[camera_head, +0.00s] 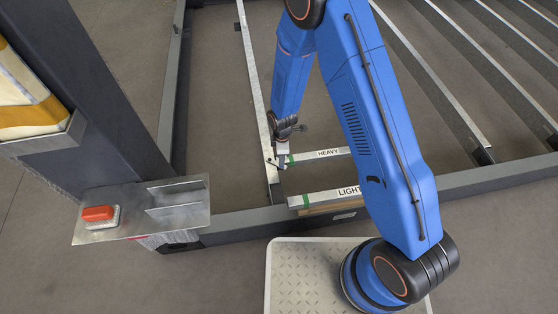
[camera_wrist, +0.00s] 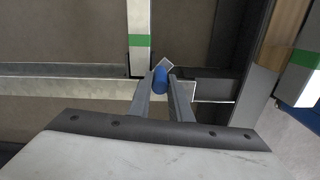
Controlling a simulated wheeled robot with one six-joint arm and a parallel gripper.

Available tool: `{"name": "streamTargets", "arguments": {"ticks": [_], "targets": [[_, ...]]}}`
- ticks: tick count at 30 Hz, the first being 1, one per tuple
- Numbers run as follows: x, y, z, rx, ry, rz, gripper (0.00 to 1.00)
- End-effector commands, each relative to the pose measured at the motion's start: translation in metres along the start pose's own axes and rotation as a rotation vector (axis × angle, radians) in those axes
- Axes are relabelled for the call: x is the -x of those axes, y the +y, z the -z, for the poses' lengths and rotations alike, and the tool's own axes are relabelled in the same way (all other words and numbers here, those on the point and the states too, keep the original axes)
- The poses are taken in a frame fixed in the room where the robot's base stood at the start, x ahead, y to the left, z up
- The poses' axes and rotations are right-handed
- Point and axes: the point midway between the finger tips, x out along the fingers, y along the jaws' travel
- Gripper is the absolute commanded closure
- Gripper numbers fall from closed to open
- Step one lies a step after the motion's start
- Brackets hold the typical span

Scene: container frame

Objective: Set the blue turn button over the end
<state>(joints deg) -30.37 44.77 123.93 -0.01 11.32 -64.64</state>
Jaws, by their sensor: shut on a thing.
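The blue turn button (camera_wrist: 160,80) is between the fingertips of my gripper (camera_wrist: 162,88) in the wrist view, with a small pale plate at its top. My gripper is shut on it. The button is just right of the end of a pale bar with a green band (camera_wrist: 139,42), close to the rail (camera_wrist: 60,87); whether it touches the bar is unclear. In the head view my gripper (camera_head: 283,158) is at the green-banded end of the bar labelled HEAVY (camera_head: 325,154). The button cannot be made out there.
A second green-banded bar, labelled LIGHT (camera_head: 340,194), lies nearer in the head view. A metal shelf (camera_head: 140,205) at left carries a red-orange block (camera_head: 98,213). A dark post (camera_head: 80,95) stands at left. Several metal bars cross the frame at right.

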Motion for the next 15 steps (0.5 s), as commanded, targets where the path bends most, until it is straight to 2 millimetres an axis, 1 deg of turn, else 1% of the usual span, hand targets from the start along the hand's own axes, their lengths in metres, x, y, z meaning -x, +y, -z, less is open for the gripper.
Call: {"name": "streamTargets", "arguments": {"ticks": [6, 15], "targets": [[0.000, 0.012, -0.006, 0.202, 0.000, -0.001, 1.00], [0.000, 0.026, -0.010, 0.450, 0.000, 0.000, 1.00]]}}
